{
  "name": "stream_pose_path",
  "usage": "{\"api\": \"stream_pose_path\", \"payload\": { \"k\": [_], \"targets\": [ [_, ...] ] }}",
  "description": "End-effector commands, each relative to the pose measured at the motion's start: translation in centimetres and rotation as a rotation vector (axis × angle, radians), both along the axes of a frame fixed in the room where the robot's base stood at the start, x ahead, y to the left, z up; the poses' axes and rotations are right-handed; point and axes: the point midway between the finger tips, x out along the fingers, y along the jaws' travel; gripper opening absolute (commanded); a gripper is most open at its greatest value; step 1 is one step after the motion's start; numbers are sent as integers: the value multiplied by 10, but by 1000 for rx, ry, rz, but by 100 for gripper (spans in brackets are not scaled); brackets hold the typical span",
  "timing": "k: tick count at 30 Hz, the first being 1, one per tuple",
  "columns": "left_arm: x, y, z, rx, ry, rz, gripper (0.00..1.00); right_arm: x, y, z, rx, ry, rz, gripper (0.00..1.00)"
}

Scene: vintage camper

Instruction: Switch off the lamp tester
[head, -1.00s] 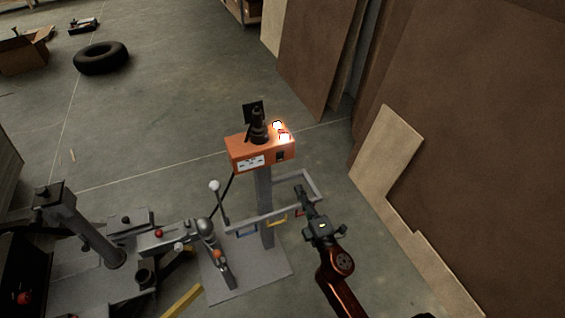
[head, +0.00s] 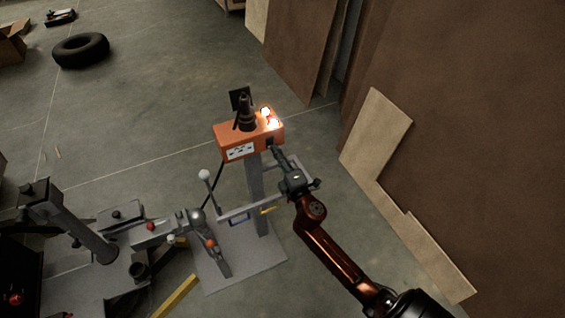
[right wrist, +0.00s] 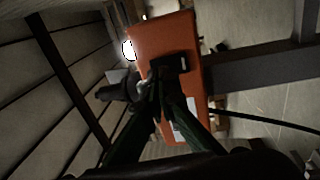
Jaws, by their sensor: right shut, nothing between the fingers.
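The lamp tester (head: 226,138) is an orange box on a grey post, with two lamps (head: 269,118) glowing bright on its top right. A black switch (head: 270,141) is on the right of its front face. It also shows as a dark block in the right wrist view (right wrist: 182,62). My right gripper (head: 275,151) is shut and empty, its fingertips at or just in front of the switch. In the right wrist view the fingertips (right wrist: 158,84) overlap the switch's edge; I cannot tell whether they touch. My left gripper is not in view.
The post (head: 255,185) stands on a grey base plate (head: 240,265) with a rail and a white-knobbed lever (head: 204,175). Grey machinery (head: 85,235) fills the lower left. Wooden panels (head: 375,135) lean at the right. Open floor lies behind, with a tire (head: 80,50).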

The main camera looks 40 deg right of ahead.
Motion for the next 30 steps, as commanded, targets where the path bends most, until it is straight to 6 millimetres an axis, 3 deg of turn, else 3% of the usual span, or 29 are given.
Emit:
{"api": "stream_pose_path", "payload": {
  "k": [6,20,24,30],
  "targets": [
    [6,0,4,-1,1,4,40,18,-4,1,0,1,0,0],
    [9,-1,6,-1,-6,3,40,22,-6,4,1,0,-1,0],
    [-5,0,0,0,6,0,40,25,-8,7,0,3,-2,0],
    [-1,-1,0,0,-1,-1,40,25,-8,5,1,4,-2,0]
  ]
}}
